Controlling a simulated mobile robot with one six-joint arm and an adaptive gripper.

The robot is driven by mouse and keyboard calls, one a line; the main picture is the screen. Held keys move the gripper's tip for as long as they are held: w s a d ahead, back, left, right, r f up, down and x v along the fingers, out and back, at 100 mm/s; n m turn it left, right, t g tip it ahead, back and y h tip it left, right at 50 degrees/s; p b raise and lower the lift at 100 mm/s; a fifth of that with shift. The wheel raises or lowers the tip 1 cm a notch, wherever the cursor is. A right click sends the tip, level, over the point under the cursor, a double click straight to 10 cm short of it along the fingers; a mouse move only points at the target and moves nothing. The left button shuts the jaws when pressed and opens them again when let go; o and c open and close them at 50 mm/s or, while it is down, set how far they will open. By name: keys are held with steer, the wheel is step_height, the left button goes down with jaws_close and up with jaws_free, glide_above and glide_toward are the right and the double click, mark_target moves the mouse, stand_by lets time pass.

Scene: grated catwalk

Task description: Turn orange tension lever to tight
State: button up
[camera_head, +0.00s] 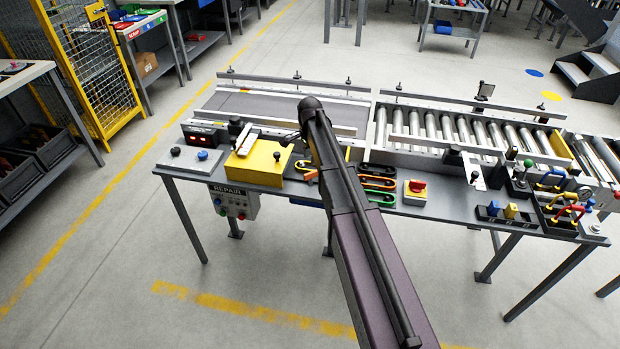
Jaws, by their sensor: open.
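A small orange handle (310,175) shows on the front table just right of the yellow box (258,162), close to my arm. It may be the orange tension lever, but it is too small to tell its setting, and no tight mark is readable. My arm rises from the bottom of the picture and crosses the table's middle, hiding part of the area right of the orange handle. A short dark part sticks out left of the arm's top end above the yellow box.
Coloured handles (378,183) lie right of my arm, beside a red knob on a yellow block (416,188). A roller conveyor (470,130) and a grey belt (265,108) run behind. A REPAIR control box (233,203) hangs below the table. The floor in front is clear.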

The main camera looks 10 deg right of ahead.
mark_target(310, 173)
steer(key=shift+f+b, duration=3.6)
steer(key=shift+f, duration=0.3)
jaws_close()
